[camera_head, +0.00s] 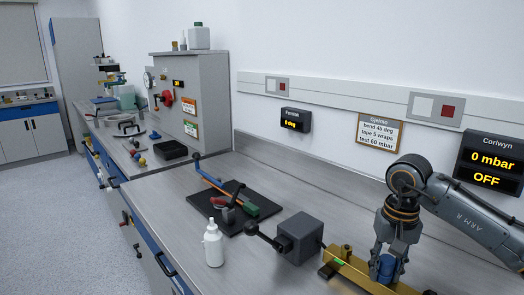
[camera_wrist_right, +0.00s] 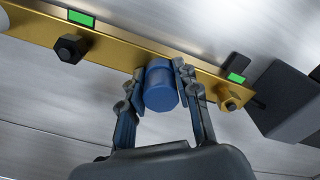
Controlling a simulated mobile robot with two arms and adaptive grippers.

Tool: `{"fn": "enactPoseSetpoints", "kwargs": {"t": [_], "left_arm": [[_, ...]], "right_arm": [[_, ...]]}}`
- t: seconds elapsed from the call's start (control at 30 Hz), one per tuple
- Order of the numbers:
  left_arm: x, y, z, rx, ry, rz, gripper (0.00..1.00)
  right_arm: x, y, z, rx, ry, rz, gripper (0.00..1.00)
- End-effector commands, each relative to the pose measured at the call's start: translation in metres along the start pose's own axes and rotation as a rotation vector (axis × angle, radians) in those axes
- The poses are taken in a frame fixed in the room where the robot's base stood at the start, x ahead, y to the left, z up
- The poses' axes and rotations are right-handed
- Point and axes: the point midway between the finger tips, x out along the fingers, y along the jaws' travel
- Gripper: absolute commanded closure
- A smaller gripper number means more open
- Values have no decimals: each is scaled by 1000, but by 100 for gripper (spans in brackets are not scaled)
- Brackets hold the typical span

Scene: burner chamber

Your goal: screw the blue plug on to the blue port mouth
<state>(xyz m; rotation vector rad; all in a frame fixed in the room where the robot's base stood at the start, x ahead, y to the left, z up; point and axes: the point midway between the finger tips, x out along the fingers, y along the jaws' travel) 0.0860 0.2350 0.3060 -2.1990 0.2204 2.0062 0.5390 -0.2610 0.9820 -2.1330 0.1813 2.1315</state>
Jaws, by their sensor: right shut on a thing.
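The blue plug (camera_wrist_right: 160,90) is a short blue cylinder between the fingers of my right gripper (camera_wrist_right: 162,78) in the wrist view. The gripper is shut on it. Its far end is right at the brass bar (camera_wrist_right: 120,50); the blue port mouth is hidden behind it, so I cannot tell how far the plug is on. In the head view the right gripper (camera_head: 386,268) points down over the brass bar (camera_head: 350,271), with the blue plug (camera_head: 387,266) between its fingers. My left gripper is not in view.
On the bar are a black hex fitting (camera_wrist_right: 70,48) and a brass fitting (camera_wrist_right: 229,98). A grey block (camera_head: 299,238) stands at the bar's left end. A white bottle (camera_head: 213,243) and a black mat (camera_head: 262,210) with tools are further left. A wall display (camera_head: 491,163) reads 0 mbar, OFF.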

Motion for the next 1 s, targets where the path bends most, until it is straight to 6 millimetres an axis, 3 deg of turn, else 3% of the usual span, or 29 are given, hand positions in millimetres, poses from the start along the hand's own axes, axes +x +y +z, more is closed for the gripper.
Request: {"fn": "enactPoseSetpoints", "kwargs": {"t": [0.2, 0.6, 0.8, 0.83, 0.93, 1.0], "left_arm": [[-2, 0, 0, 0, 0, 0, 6], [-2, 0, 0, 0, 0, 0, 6], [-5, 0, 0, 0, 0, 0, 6], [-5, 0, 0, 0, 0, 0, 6], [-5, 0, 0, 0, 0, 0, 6], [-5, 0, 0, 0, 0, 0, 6]], "right_arm": [[1, 0, 1, 267, -4, 2, 100], [2, 0, 1, 327, -4, 2, 100], [2, 0, 1, 569, -5, 3, 100], [2, 0, 1, 595, -5, 3, 67], [2, 0, 1, 585, -4, 2, 47], [2, 0, 0, 584, -4, 2, 43]]}}
